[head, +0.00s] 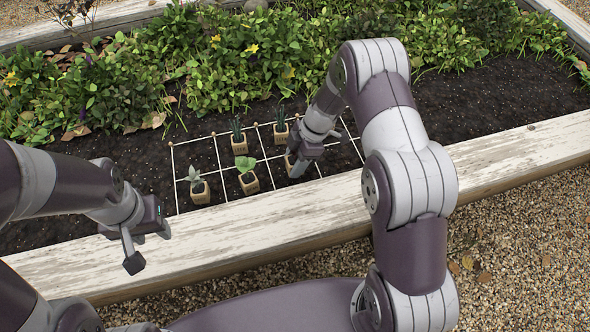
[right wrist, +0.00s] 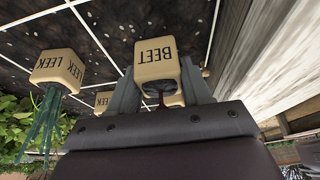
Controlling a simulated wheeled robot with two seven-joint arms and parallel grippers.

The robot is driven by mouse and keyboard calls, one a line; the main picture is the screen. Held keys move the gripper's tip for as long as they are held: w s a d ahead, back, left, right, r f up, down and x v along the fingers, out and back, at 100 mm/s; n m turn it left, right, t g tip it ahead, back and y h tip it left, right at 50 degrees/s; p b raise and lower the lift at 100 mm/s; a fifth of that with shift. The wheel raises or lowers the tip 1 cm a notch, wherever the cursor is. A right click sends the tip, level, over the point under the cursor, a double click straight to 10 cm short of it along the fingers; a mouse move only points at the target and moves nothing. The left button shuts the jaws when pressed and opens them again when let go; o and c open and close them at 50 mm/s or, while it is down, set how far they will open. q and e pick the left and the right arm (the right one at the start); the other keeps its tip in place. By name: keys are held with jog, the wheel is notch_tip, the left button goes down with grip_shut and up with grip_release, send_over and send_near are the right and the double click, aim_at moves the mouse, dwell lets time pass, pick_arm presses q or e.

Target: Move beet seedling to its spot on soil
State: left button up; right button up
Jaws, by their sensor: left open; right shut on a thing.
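The beet seedling's tan pot, marked BEET (right wrist: 157,62), is between the fingers of my right gripper (right wrist: 162,88) in the right wrist view. My right gripper (head: 298,165) is shut on it. In the head view the pot (head: 297,168) is partly behind the gripper, over the right part of the white string grid (head: 222,157) on the soil. I cannot tell whether its base touches the soil. The seedling's leaves are mostly hidden by the gripper. My left gripper (head: 148,248) is open and empty above the bed's front board.
Two leek pots (head: 239,145) (head: 281,136) stand in the grid's back row. A pale-leaved seedling (head: 198,188) and a bright green one (head: 247,178) stand in front. The wide wooden board (head: 270,220) edges the bed. Leafy plants (head: 225,65) fill the back.

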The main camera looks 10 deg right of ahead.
notch_tip(320, 180, down, 2)
jog(key=shift+f+b, duration=0.1)
jog(key=shift+b, duration=0.2)
pick_arm(q)
jog(key=shift+f, duration=0.5)
